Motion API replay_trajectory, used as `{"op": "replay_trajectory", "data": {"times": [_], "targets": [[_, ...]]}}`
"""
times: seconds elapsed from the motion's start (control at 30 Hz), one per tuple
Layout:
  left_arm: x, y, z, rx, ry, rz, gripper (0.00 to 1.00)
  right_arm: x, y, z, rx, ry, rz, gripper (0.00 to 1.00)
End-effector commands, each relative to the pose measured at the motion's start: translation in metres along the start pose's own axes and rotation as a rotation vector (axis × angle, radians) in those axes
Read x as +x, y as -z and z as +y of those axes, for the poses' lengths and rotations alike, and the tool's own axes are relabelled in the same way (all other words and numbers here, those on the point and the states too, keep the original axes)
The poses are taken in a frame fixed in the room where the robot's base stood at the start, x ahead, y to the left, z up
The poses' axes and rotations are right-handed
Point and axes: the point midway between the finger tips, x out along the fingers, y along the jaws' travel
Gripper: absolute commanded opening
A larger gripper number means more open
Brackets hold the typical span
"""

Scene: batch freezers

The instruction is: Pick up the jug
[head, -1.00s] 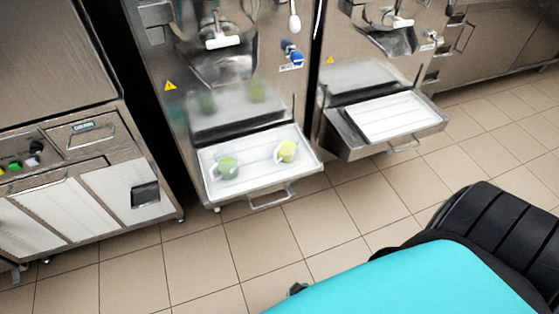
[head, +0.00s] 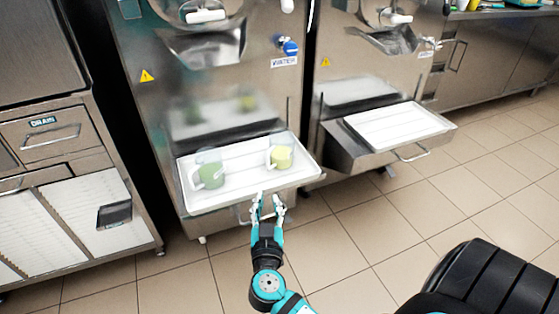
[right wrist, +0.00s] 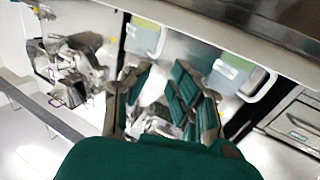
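Two clear jugs with handles stand upright on the white tray (head: 233,182) of the left machine. The left jug (head: 210,172) holds darker green content, and the right jug (head: 281,156) holds yellow-green content. My right gripper (head: 268,203) is open and empty at the tray's front edge, just below and in front of the right jug. In the right wrist view the spread fingers (right wrist: 160,88) show, with one jug (right wrist: 146,38) at upper left and the other jug (right wrist: 240,75) at upper right, both apart from the fingers. My left gripper is not in view.
A second white tray (head: 398,127), empty, juts from the right machine. A tray handle (head: 245,212) sits below the tray front, close to my right gripper. A steel cabinet (head: 60,170) stands at the left. The tiled floor (head: 370,235) in front is clear.

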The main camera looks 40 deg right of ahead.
Motion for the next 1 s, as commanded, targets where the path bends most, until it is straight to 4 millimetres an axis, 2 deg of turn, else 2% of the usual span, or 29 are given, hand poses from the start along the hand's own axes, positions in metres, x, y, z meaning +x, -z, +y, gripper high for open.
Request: {"op": "replay_trajectory", "data": {"times": [0.07, 0.4, 0.5, 0.73, 1.0], "targets": [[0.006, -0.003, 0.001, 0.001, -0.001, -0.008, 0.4, 0.017, 0.004, 0.0, -0.003, -0.001, 0.004, 0.22], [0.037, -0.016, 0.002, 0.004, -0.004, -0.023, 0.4, 0.089, 0.002, 0.0, -0.004, 0.001, -0.001, 0.22], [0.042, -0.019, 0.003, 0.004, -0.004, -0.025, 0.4, 0.103, 0.001, 0.0, -0.005, 0.001, -0.002, 0.22], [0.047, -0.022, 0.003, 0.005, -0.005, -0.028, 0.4, 0.118, 0.0, 0.0, -0.004, 0.001, -0.002, 0.22], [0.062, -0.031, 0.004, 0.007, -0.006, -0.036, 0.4, 0.157, -0.001, 0.0, -0.004, 0.002, -0.002, 0.22]]}}
